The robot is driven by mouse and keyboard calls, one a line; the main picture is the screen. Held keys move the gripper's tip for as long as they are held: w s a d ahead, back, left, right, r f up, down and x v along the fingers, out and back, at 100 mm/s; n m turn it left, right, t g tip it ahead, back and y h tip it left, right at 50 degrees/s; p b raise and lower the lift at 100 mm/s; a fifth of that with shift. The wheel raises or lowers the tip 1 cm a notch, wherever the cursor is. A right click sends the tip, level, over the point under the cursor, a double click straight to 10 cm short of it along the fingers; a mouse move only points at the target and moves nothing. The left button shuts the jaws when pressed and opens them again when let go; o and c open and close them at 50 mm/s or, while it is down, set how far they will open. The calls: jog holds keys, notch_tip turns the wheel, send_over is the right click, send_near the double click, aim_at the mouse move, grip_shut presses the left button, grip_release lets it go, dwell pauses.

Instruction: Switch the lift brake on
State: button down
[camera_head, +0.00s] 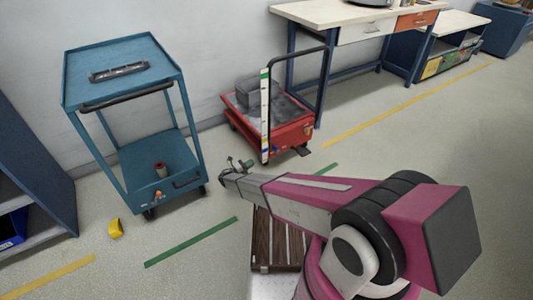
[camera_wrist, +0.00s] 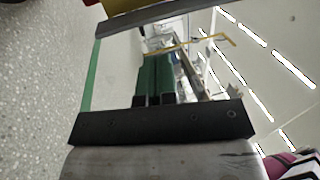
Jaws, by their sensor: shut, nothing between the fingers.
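A red lift trolley (camera_head: 284,136) with a black push handle (camera_head: 325,75) stands near the wall, right of the middle in the head view. A grey load sits on it, and a white post with coloured bands stands at its front left corner. A small black pedal-like part (camera_head: 304,152) shows low at its right end; I cannot tell whether it is the brake or how it is set. My gripper (camera_head: 228,170) is in front of the trolley, to its lower left, apart from it.
A blue cart (camera_head: 150,165) stands to the left with small items on its shelves. A yellow object (camera_head: 115,229) lies on the floor near it. A workbench (camera_head: 345,18) stands behind at right. A brown slatted surface (camera_head: 278,243) is below my arm. Floor at right is clear.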

jog(key=shift+d, duration=0.1)
send_near(273, 147)
jog(key=x, duration=0.7)
jog(key=shift+s+d+f, duration=0.2)
jog(key=shift+d+f, duration=0.1)
jog(key=shift+d, duration=0.05)
jog(key=shift+w+d+r, duration=0.3)
jog(key=shift+d+r, duration=0.15)
jog(key=shift+r, duration=0.05)
jog(key=shift+w+d+r, duration=0.3)
jog(key=shift+d+r, duration=0.2)
jog(key=shift+r, duration=0.05)
jog(key=shift+a, duration=0.15)
jog(key=v, duration=1)
jog(key=shift+s+a, duration=0.25)
jog(key=shift+s, duration=0.05)
